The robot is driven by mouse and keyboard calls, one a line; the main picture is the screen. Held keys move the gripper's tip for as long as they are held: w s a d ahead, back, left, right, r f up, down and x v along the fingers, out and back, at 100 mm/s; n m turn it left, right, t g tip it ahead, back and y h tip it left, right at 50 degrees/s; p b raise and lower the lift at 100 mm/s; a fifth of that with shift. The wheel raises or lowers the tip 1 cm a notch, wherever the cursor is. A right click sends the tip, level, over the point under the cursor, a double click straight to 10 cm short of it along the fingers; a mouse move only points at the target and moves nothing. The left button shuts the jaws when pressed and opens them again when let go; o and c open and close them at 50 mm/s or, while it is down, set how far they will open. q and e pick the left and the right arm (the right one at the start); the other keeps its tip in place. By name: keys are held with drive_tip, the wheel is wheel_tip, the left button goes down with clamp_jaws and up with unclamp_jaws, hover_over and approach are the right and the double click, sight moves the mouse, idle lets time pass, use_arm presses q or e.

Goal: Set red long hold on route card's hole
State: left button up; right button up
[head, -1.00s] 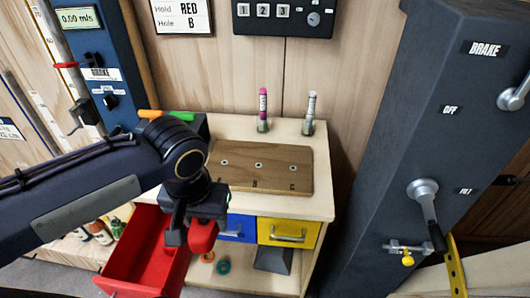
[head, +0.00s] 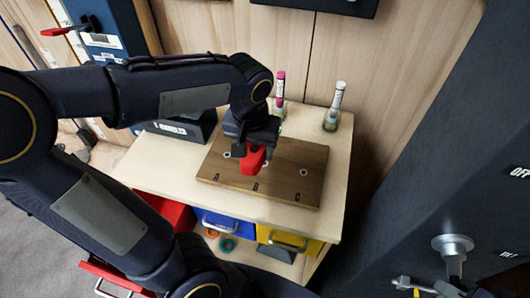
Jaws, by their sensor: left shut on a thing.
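The red hold (head: 253,160) is in my left gripper (head: 250,146), which is shut on it and points down over the wooden board (head: 285,188). The board lies on the cabinet top and is marked A, B and C along its front edge. The A hole (head: 226,155) and the C hole (head: 303,172) show. The gripper and hold cover the middle hole, B. I cannot tell whether the hold touches the board. The route card is out of view now; earlier it read Hold RED, Hole B. My right gripper is not in view.
Two capped tubes, one pink-topped (head: 280,88) and one white-topped (head: 336,103), stand behind the board. The red drawer (head: 170,210) is open; the blue (head: 222,225) and yellow (head: 280,238) drawers are shut. A dark box (head: 180,128) stands left of the board. A dark panel (head: 440,160) rises at right.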

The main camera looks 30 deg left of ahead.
sight(263, 148)
use_arm(q)
drive_tip(key=w+f, duration=0.1)
drive_tip(key=f, duration=0.1)
drive_tip(key=w+f, duration=0.1)
drive_tip(key=w, duration=0.1)
drive_tip(key=w+f, duration=0.2)
drive_tip(key=shift+a+f, duration=0.3)
drive_tip(key=shift+a, duration=0.05)
drive_tip(key=shift+w+f, duration=0.15)
drive_tip(key=shift+f, duration=0.75)
drive_tip(key=shift+w+f, duration=0.1)
drive_tip(key=shift+f, duration=0.8)
drive_tip(key=shift+f+b, duration=0.2)
drive_tip(key=shift+b, duration=0.15)
drive_tip(key=o, duration=1.1)
drive_tip(key=shift+r, duration=0.1)
